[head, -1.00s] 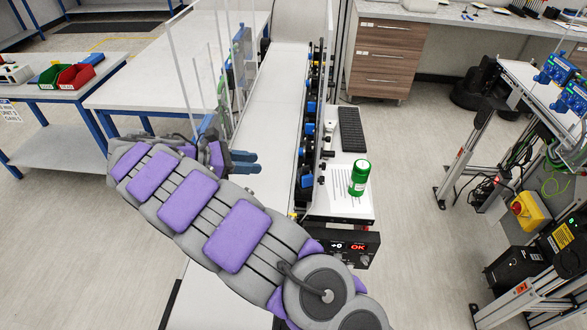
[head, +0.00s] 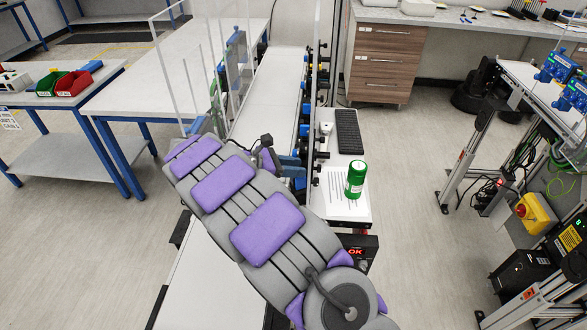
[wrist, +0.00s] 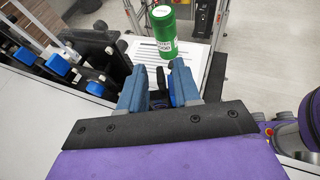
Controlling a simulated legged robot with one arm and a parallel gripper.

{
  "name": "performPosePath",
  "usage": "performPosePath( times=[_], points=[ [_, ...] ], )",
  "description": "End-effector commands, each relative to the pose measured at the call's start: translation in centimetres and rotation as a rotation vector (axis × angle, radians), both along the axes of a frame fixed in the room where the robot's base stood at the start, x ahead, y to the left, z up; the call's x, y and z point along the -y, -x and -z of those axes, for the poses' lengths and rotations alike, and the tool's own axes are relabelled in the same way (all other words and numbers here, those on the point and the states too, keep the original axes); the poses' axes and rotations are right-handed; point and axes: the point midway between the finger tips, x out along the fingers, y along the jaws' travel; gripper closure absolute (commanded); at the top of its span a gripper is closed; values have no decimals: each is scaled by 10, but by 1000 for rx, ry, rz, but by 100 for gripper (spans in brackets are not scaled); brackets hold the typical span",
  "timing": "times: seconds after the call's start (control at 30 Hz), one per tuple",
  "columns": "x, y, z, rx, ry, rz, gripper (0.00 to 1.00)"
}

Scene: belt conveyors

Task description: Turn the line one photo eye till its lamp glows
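My gripper (head: 291,167) reaches over the conveyor to its right side rail in the head view. In the wrist view its two blue fingers (wrist: 158,72) are spread apart. A small dark part (wrist: 157,97) shows between them; I cannot tell whether it is the photo eye or whether the fingers touch it. Black fittings (head: 321,155) stick out from the rail just beyond the fingertips. No glowing photo eye lamp can be made out. A display box (head: 357,251) with red "OK" lettering sits below the shelf, partly hidden by my arm.
A green bottle (head: 355,180) stands on a printed sheet (head: 334,190) on the side shelf, close beyond the gripper. A black keyboard (head: 348,131) lies farther back. Clear panels (head: 172,75) stand left of the conveyor belt (head: 268,95).

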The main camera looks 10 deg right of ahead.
Motion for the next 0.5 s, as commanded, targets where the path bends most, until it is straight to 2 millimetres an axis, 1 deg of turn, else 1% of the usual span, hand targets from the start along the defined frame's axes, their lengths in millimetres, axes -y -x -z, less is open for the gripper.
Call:
performPosePath(
  times=[0.03, 0.23, 0.5],
  points=[
    [3, 0, 2, -5, 5, 8, 66],
    [3, 1, 1, -4, 3, 8, 66],
    [4, 1, 1, -4, 1, 7, 92]
  ],
)
